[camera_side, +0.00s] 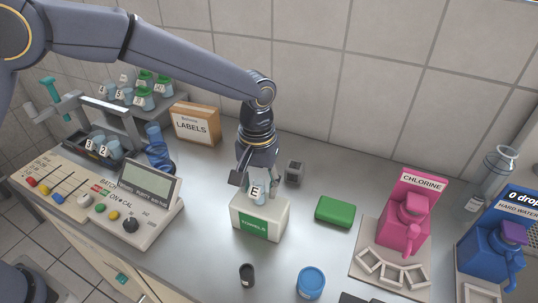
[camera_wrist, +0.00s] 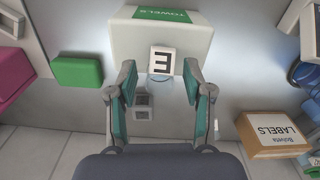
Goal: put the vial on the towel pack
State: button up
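The vial (camera_side: 257,190) is small and pale blue with a white label marked E. In the side view it appears upright on top of the white towel pack (camera_side: 244,218), which has a green label. In the wrist view the vial's E label (camera_wrist: 162,61) overlaps the near edge of the towel pack (camera_wrist: 122,38). My gripper (camera_wrist: 160,78) is open, its two green-padded fingers apart on either side of the vial with gaps visible. In the side view my gripper (camera_side: 256,182) is just above the pack and partly hides the vial.
A green block (camera_side: 334,211) lies right of the pack, and a small grey block (camera_side: 294,172) stands behind. A black cup (camera_side: 247,274) and a blue-lidded jar (camera_side: 311,282) stand in front. A pink chlorine dispenser (camera_side: 404,225) is at right, a control panel (camera_side: 130,208) at left.

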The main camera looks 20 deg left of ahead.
aim_at(258, 181)
notch_tip(258, 181, up, 12)
jog(key=s+a+r+t, duration=0.1)
jog(key=s+a+r, duration=0.25)
jog(key=a, duration=0.35)
jog(key=s+a+r+t, duration=0.1)
jog(key=s+a+r, duration=0.1)
jog(key=a+r, duration=0.3)
jog(key=s+a+f+m+t, duration=0.1)
jog(key=s+a+f+t, duration=0.2)
jog(key=s+a, duration=1)
jog(key=shift+s+f+m+t, duration=0.3)
jog(key=shift+s+f+m, duration=0.15)
jog(key=shift+s, duration=0.75)
jog(key=shift+o, duration=0.3)
